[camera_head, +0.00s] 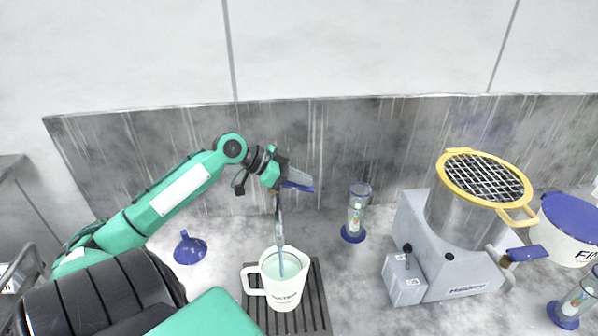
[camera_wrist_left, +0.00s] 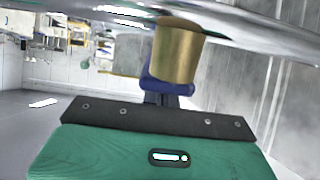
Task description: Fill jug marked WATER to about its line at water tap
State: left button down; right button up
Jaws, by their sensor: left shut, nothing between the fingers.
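The white jug (camera_head: 284,289) stands upright on the dark drain grate (camera_head: 318,290), its handle to the left. Its small lettering is too blurred to read. A stream of water (camera_head: 280,235) falls from the tap into it, and pale water shows inside the rim. The fill line cannot be made out. The tap has a blue lever (camera_head: 299,186); in the left wrist view its brass body (camera_wrist_left: 177,52) and blue part (camera_wrist_left: 165,86) are close ahead of the gripper. My left gripper (camera_head: 284,176) is shut and empty at the tap, by the lever. My right gripper is out of view.
A blue funnel (camera_head: 189,248) lies left of the jug. A clear cylinder with a blue base (camera_head: 354,215) stands to the right. Farther right are a grey machine (camera_head: 460,278) with a yellow-rimmed steel pot (camera_head: 455,215) and a white tub with a blue lid (camera_head: 570,218). The wall rises behind.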

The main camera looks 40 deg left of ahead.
pick_arm(q)
jog(key=shift+r+p, duration=0.65)
jog(key=shift+r, duration=0.1)
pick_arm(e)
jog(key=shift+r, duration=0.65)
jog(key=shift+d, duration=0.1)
